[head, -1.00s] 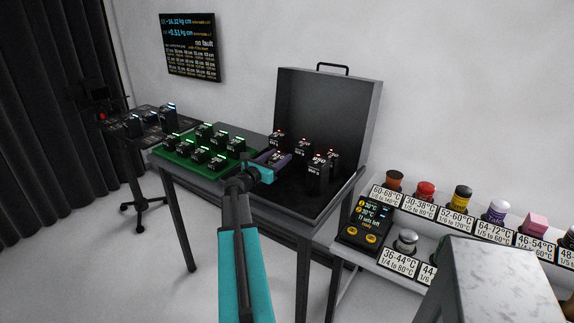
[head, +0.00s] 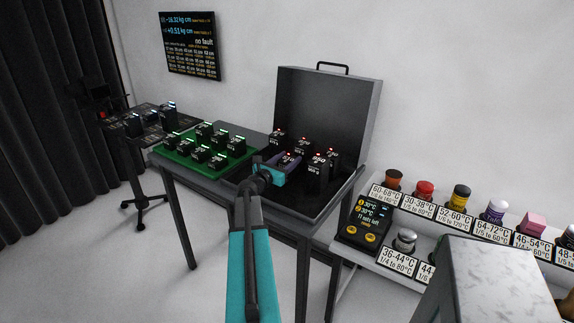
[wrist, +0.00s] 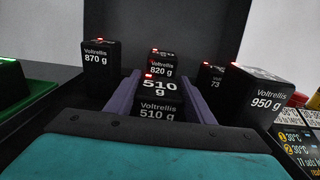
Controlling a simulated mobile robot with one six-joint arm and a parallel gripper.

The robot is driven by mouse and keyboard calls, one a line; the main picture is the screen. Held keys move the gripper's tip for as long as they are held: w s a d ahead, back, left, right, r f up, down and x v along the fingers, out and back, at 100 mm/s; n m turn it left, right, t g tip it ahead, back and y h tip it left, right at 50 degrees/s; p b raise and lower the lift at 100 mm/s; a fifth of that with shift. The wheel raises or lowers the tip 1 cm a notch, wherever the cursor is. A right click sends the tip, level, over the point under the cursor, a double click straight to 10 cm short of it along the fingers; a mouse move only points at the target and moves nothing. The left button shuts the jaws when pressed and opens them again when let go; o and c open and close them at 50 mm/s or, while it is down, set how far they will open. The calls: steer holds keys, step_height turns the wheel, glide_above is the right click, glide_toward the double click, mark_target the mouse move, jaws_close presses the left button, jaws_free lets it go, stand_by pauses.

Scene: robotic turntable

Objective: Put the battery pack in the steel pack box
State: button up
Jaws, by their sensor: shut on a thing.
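My gripper (head: 284,167) is shut on a black battery pack (head: 290,160) with a red light, inside the open steel pack box (head: 330,110) on the table. In the wrist view the held pack (wrist: 160,103) reads 510 g and sits between two purple fingers (wrist: 122,98). Other black packs stand around it in the box: one marked 870 g (wrist: 100,72) at left, 820 g (wrist: 162,64) behind, 950 g (wrist: 262,92) at right, and one partly hidden (wrist: 212,78). Whether the held pack touches the box floor cannot be told.
A green tray (head: 170,157) with several green-lit packs stands left of the box. A rack of labelled coloured containers (head: 462,200) is at right. A grey block (head: 490,270) is in the right foreground. A screen (head: 190,45) hangs on the wall.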

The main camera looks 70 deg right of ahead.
steer(key=shift+f, duration=0.85)
steer(key=shift+f, duration=0.1)
steer(key=o, duration=1.5)
steer(key=shift+a, duration=0.1)
steer(key=shift+b+v, duration=1.15)
steer(key=shift+v, duration=4.8)
